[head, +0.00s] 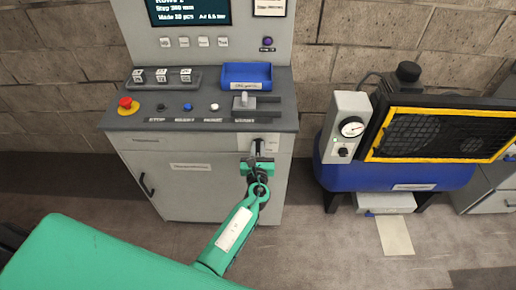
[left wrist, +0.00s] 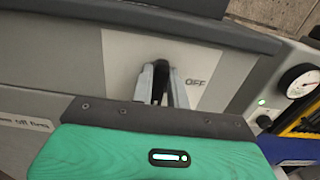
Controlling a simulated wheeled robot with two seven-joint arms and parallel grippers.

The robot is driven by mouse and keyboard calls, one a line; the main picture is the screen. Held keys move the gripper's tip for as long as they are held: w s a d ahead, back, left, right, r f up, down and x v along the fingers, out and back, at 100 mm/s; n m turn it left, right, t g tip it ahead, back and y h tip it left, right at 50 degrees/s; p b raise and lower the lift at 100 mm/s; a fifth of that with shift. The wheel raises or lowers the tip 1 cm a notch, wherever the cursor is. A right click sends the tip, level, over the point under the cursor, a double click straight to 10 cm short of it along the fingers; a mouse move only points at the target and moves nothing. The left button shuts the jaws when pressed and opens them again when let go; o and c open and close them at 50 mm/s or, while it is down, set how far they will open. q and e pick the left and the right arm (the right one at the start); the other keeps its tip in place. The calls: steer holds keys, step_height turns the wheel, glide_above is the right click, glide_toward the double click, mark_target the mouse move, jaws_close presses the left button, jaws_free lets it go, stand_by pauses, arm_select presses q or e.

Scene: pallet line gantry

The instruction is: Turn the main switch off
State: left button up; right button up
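The main switch has a black handle on a pale plate on the front of the grey cabinet, below the right end of the console. In the left wrist view the handle (left wrist: 161,70) stands between the two grey fingers of my left gripper (left wrist: 161,88). The fingers appear to touch it on both sides. The word OFF is printed on the plate (left wrist: 205,66) to the right of the handle. In the head view my green left gripper (head: 258,152) reaches up to the switch and hides most of it. My right gripper is not in view.
The console above holds a red stop button (head: 127,105), small buttons, a blue tray (head: 246,76) and a grey lever block (head: 246,103). A blue compressor with a gauge (head: 351,127) stands to the right. The floor between them is clear.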

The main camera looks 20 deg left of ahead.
arm_select(q)
jaws_close()
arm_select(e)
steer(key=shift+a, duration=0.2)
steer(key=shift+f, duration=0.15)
arm_select(q)
steer(key=shift+a+f+n+b, duration=0.15)
steer(key=shift+f+n+b, duration=0.1)
steer(key=shift+n+b, duration=0.95)
arm_select(e)
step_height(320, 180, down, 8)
steer(key=b, duration=0.6)
arm_select(q)
steer(key=shift+s+a+f+n+b, duration=0.1)
steer(key=shift+a+f+n+b, duration=0.15)
steer(key=shift+n+b, duration=1.75)
steer(key=shift+s+a+f+n+b, duration=0.2)
steer(key=shift+n+b, duration=0.45)
steer(key=shift+n, duration=2.6)
steer(key=shift+w+a+f+n+b, duration=0.1)
steer(key=shift+a+f+n+b, duration=0.2)
steer(key=shift+n+b, duration=1.7)
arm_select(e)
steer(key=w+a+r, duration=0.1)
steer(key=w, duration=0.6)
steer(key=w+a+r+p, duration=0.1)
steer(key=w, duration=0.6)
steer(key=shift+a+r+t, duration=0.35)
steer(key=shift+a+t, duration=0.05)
